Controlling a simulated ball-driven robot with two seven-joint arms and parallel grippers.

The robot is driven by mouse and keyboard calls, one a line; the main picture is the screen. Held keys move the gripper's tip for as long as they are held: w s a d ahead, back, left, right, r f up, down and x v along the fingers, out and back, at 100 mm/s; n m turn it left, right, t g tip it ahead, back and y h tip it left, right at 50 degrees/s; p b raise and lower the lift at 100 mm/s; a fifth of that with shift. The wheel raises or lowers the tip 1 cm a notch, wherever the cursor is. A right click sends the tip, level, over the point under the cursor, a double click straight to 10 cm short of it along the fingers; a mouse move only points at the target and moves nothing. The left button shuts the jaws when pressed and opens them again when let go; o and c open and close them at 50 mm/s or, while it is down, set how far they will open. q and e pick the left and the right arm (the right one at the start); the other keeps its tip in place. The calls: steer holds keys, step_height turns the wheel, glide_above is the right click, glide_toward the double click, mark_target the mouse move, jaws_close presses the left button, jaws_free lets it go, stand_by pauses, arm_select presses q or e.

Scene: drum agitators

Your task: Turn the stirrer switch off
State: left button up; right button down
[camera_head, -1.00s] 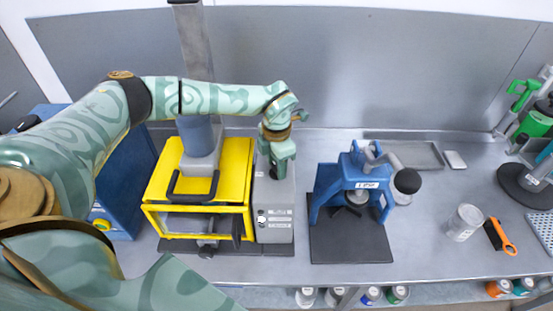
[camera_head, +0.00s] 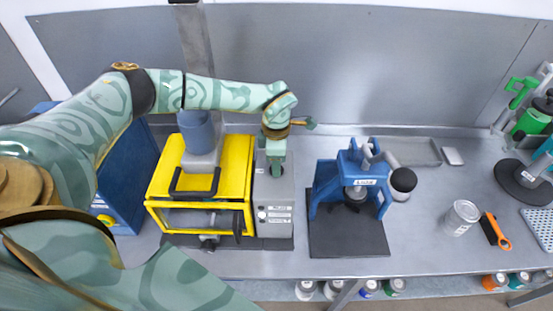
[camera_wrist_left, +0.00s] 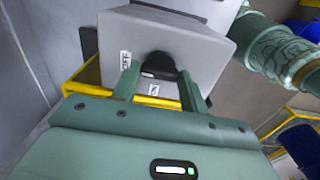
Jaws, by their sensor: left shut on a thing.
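The stirrer is a yellow guarded machine (camera_head: 233,165) with a grey control box (camera_head: 262,198) on its right side. My left gripper (camera_head: 276,172) points down at the top of this box in the head view. In the left wrist view, a black rotary switch (camera_wrist_left: 158,66) sits on the box's grey face (camera_wrist_left: 205,45), between my two green fingers. My left gripper (camera_wrist_left: 158,80) is shut on this switch. An "OFF" label (camera_wrist_left: 125,59) is left of the switch and another small label (camera_wrist_left: 153,89) is below it. My right gripper is out of view.
A blue press-like stand (camera_head: 325,185) on a black base is to the right. Further right are a metal can (camera_head: 460,217), an orange-handled tool (camera_head: 498,234) and a flat tray (camera_head: 415,152). A grey wall panel (camera_head: 380,70) closes off the back.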

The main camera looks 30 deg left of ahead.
arm_select(q)
steer(key=shift+w+r, duration=0.15)
steer(key=o, duration=1)
step_height(320, 180, up, 16)
steer(key=shift+r+b, duration=0.1)
steer(key=shift+b, duration=1.1)
